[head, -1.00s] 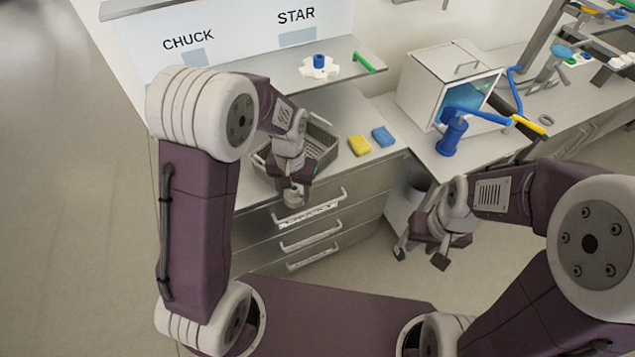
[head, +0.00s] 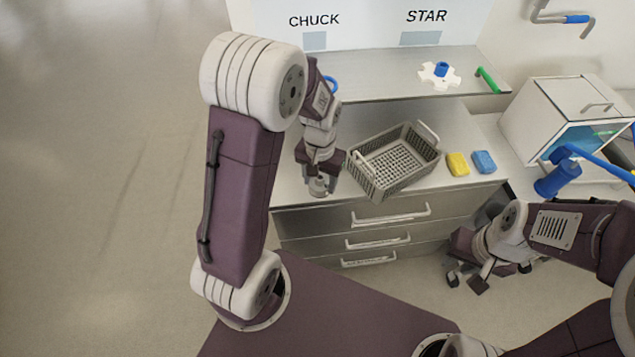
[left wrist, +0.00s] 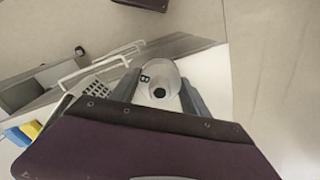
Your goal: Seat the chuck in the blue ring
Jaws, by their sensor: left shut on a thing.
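My left gripper (head: 319,180) is shut on the chuck (head: 318,187), a small pale grey round piece, above the counter's left part near its front edge. In the left wrist view the chuck (left wrist: 160,84) sits between the two fingers, with a dark hole in its end and a letter B on its side. A blue ring (head: 332,84) shows as an arc on the shelf below the CHUCK label; my left arm hides the rest. My right gripper (head: 488,276) is open and empty, low in front of the drawers.
A grey basket (head: 378,186) stands just right of my left gripper. Yellow (head: 457,164) and blue (head: 484,161) sponges lie beyond it. A white star-shaped piece with a blue knob (head: 439,75) and a green bar (head: 487,79) are on the shelf (head: 390,85). A white box (head: 560,100) stands right.

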